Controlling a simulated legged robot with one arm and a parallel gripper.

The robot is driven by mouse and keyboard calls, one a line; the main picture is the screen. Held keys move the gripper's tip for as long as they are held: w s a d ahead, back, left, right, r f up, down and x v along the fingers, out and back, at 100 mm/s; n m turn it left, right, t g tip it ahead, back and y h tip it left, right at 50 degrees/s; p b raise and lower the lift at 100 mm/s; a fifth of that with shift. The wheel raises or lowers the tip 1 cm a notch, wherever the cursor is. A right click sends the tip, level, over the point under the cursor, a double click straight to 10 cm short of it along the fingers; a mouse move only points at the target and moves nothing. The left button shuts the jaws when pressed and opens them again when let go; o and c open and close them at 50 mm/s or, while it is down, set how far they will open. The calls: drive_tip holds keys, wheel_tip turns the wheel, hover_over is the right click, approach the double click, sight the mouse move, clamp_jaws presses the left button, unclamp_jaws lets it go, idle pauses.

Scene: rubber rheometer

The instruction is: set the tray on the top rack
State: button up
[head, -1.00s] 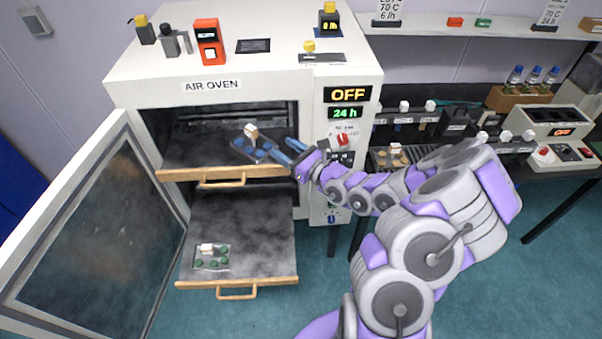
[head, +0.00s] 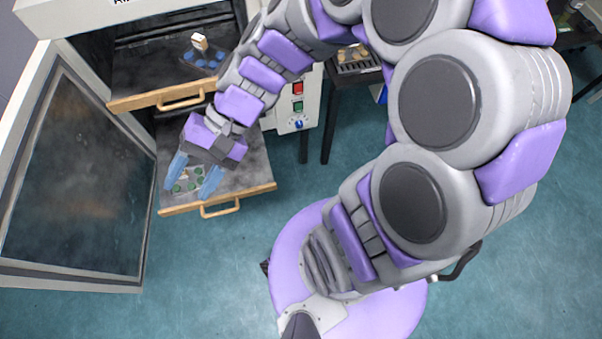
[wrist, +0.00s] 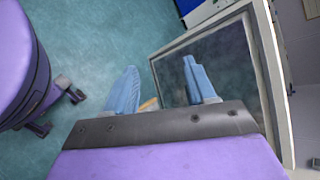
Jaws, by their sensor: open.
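The top rack (head: 150,82) is a dark sheet with a wooden front bar, pulled out of the oven. A tray with blue discs (head: 205,62) and a small pale block rests on it. The lower rack (head: 250,176) is also pulled out. A tray with green discs (head: 189,179) sits on it, partly covered by my fingers. My gripper (head: 189,188) is open, its blue fingers on either side of the green-disc tray as seen from above. Its height over the tray cannot be told. In the wrist view my open gripper (wrist: 162,80) shows no tray between its fingers.
The open oven door (head: 75,175) stands left of the racks; it also shows in the wrist view (wrist: 225,65). A tray of tan discs (head: 352,55) is on a dark side table to the right. Wooden handles (head: 220,208) stick out from the racks. The floor in front is clear.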

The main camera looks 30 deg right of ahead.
drive_tip(key=s+d+n+h, duration=0.2)
drive_tip(key=s+d+h, duration=0.3)
drive_tip(key=d, duration=0.3)
drive_tip(key=s+d+f+n+h, duration=0.1)
drive_tip(key=s+d+n+h, duration=0.1)
drive_tip(key=s+d+h, duration=0.3)
drive_tip(key=d, duration=0.4)
drive_tip(key=shift+s+n+t+h, duration=0.2)
drive_tip(key=shift+n+t+h, duration=0.1)
drive_tip(key=shift+t, duration=0.1)
drive_tip(key=shift+a+f, duration=0.1)
